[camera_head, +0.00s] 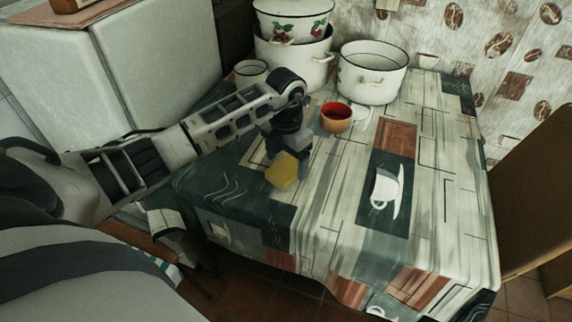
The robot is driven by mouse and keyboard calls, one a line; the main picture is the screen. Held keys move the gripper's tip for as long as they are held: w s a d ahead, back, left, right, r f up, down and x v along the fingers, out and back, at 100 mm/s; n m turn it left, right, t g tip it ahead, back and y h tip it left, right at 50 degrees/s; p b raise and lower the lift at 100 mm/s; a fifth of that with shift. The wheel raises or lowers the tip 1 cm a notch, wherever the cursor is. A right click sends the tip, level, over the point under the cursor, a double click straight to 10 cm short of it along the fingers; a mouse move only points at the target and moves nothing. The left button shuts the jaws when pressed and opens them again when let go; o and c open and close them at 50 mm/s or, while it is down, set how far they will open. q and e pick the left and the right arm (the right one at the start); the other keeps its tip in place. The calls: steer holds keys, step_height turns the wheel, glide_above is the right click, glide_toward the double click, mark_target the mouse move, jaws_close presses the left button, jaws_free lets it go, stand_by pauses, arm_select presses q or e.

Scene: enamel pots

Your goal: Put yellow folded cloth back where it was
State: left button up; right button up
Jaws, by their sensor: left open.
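The yellow folded cloth (284,171) is a small yellow block shape over the left part of the patterned table. My left gripper (290,157) points down directly above and behind the cloth, its fingers near the cloth's upper edge. The gripper is open. The view does not show clearly whether the fingers touch the cloth or whether it lies flat on the tablecloth. My right gripper is not in view.
A red-orange cup (336,117) stands just right of my left gripper. A white enamel pot (372,72), stacked pots (293,45) and a small white pot (251,72) stand at the back. The table's (335,225) front and right are clear.

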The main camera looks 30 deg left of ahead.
mark_target(286, 168)
arm_select(q)
step_height(286, 168, up, 10)
stand_by(0.3)
steer(key=shift+f, duration=0.1)
